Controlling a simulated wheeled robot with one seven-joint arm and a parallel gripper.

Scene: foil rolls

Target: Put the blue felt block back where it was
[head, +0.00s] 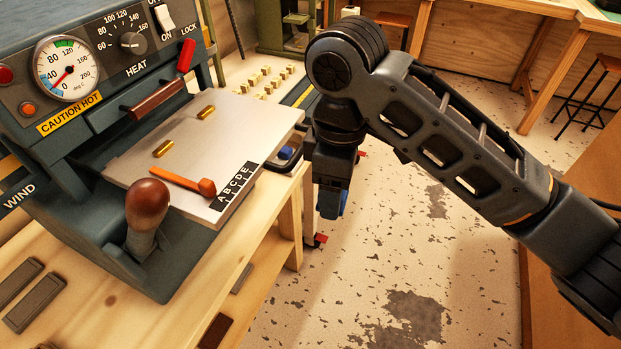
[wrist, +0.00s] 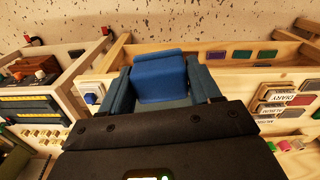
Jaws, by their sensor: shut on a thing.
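The blue felt block (wrist: 160,77) is between the two fingers of my gripper (wrist: 161,88) in the wrist view. My gripper is shut on it. In the head view my gripper (head: 329,203) hangs pointing down, right of the bench edge and over the speckled floor. A bit of blue shows at its lower end, but the fingers largely hide the block there. I cannot tell which spot the block came from.
The grey heated press (head: 95,120) with its flat metal plate (head: 210,130) stands on the wooden bench (head: 190,310), left of my gripper. A small blue thing (head: 285,153) sits by the plate's right edge. Wooden shelving (wrist: 245,75) with coloured pieces lies right in the wrist view.

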